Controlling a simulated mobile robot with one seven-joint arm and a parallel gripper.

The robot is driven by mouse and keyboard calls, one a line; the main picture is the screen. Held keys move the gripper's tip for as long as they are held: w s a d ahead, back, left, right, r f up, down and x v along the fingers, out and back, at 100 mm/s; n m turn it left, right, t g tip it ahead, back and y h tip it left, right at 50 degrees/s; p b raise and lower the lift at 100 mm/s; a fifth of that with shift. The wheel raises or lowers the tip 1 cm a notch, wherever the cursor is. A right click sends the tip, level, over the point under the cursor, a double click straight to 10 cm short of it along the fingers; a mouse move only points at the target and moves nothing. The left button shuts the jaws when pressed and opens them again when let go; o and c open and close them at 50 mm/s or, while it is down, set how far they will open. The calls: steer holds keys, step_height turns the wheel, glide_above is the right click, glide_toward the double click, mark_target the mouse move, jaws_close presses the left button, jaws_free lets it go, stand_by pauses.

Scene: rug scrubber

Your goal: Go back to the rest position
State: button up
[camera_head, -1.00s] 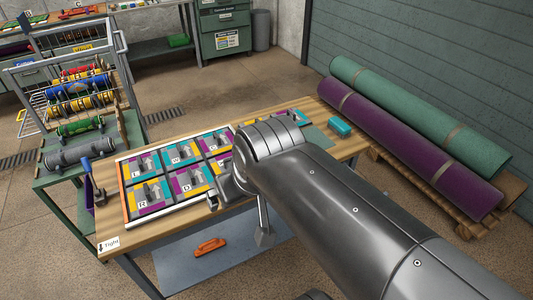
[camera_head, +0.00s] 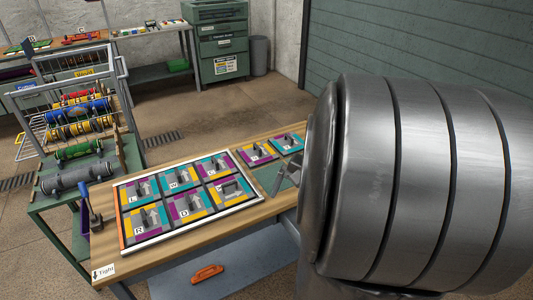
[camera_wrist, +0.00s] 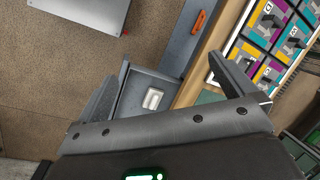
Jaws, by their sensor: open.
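My gripper (camera_wrist: 164,70) shows in the wrist view with its two fingers spread wide and nothing between them. It points down over the side of the workbench, with floor and a grey lower shelf below. In the head view my large grey arm link fills the right side and hides most or all of the gripper. The white-edged frame (camera_head: 185,235) holds several coloured lettered tiles on the wooden bench (camera_head: 150,262). My gripper is apart from the frame and its tiles.
Two more tiles (camera_head: 257,154) lie right of the frame. An orange-handled tool (camera_head: 207,272) lies on the lower shelf, also in the wrist view (camera_wrist: 198,22). A green cart (camera_head: 62,215) with a rack of rollers stands left. Open floor lies behind the bench.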

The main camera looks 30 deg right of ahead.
steer(key=s+d+f+m+t+y, duration=0.3)
steer(key=s+d+f+m, duration=0.4)
steer(key=d, duration=0.4)
steer(key=s+d+f+m+t+y, duration=0.3)
steer(key=s+d+f+m, duration=0.2)
steer(key=d+f, duration=0.45)
steer(key=s+d+f+m+t+h, duration=0.2)
steer(key=s+f+m+t+h, duration=0.4)
steer(key=s+f, duration=0.45)
steer(key=s+d+f+m+t+h, duration=0.25)
steer(key=s+f+m+t, duration=0.4)
steer(key=s, duration=0.75)
steer(key=w+f+m+g, duration=0.1)
steer(key=w, duration=0.8)
steer(key=shift+w+f+h, duration=0.35)
steer(key=shift+s+g, duration=0.15)
steer(key=shift+g, duration=0.1)
